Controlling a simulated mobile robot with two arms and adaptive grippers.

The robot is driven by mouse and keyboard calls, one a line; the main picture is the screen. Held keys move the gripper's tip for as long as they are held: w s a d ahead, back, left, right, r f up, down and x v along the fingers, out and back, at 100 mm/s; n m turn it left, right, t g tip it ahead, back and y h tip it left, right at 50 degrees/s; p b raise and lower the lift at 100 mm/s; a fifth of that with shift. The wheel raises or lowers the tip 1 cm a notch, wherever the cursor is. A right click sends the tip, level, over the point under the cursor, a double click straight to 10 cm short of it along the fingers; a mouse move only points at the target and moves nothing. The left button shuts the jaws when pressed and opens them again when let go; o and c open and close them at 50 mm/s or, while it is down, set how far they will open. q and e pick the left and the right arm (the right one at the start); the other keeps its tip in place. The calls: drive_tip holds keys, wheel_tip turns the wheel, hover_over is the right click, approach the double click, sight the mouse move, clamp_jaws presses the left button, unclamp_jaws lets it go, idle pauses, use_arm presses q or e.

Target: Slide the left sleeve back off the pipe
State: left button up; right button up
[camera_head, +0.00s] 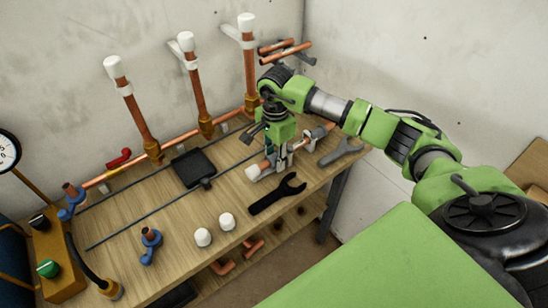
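A short copper pipe (327,128) lies slantwise near the right end of the bench, held in what looks like a grey fixture. A white sleeve-like piece (256,173) shows at its left end, and a pale grey piece (309,145) sits farther right along it. My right gripper (279,163) points down over the left part of the pipe, close behind the white piece. Its fingers are small and partly merge with the fixture, so I cannot tell whether they grip anything. My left gripper is out of view.
Three white-capped upright copper pipes (195,90) stand at the wall. A black wrench (277,194) lies in front of the gripper, a grey wrench (340,152) to its right. Two white caps (227,221), a blue valve (150,246) and a black tray (188,169) are on the bench.

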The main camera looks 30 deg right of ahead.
drive_tip(key=shift+a, duration=0.15)
drive_tip(key=shift+s+a, duration=0.1)
drive_tip(key=shift+a, duration=1.1)
drive_tip(key=o, duration=0.9)
drive_tip(key=shift+r+p, duration=2)
drive_tip(key=shift+r, duration=1.55)
